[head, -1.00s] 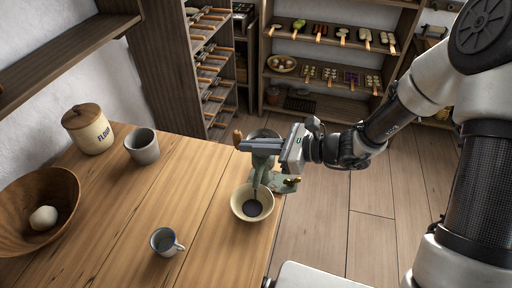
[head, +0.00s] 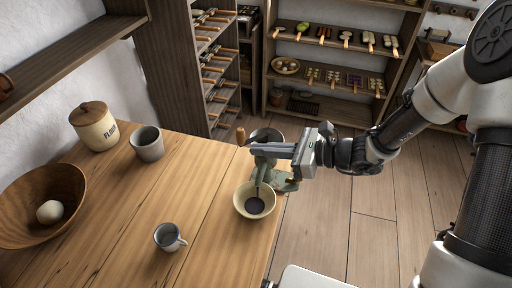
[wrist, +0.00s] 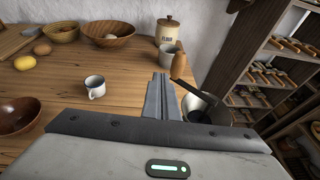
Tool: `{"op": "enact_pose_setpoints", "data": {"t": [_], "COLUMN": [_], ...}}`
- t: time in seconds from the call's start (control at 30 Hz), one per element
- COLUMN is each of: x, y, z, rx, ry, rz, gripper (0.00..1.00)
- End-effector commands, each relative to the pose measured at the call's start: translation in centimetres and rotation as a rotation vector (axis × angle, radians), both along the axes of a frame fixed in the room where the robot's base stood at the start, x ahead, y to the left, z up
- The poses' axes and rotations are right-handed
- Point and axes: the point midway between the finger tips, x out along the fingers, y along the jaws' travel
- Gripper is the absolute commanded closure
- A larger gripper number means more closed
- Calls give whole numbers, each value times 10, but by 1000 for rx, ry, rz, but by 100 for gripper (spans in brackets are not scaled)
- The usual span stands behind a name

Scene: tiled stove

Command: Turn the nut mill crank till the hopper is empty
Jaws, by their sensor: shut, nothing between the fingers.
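The green nut mill (head: 266,172) stands at the table's right edge, partly hidden behind my gripper. Its round hopper (head: 268,134) shows just beyond my fingers; in the wrist view the hopper (wrist: 207,106) looks dark inside, and I cannot tell how much it holds. The crank's wooden handle (head: 240,136) stands upright by my fingertips; in the wrist view the handle (wrist: 180,60) and its dark arm are right of the fingers, apart from them. My gripper (head: 252,148) is shut and empty, level above the mill. A cream bowl (head: 242,202) with dark contents sits below the mill.
A mug (head: 168,237), a grey cup (head: 147,144), a flour jar (head: 95,128) and a wooden bowl (head: 30,222) stand on the table to the left. Shelves (head: 330,90) stand behind.

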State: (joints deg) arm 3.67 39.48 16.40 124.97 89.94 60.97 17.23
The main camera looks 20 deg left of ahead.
Motion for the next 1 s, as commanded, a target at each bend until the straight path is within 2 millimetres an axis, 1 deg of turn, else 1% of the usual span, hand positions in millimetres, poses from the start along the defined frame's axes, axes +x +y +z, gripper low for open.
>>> {"op": "enact_pose_setpoints", "data": {"t": [0.03, 0.1, 0.2, 0.3, 0.43, 0.6, 1.0], "x": [2, -6, -15, -22, -29, -34, -35], "y": [-8, -25, -46, -64, -81, -91, -92], "z": [2, 8, 15, 21, 27, 30, 30], "rx": [0, -1, -1, 0, 0, 1, 1], "ry": [0, -2, -1, -1, 0, 0, 0], "rz": [-3, -5, -5, -3, -2, 0, 1], "gripper": [100, 100, 100, 100, 100, 100, 100]}}
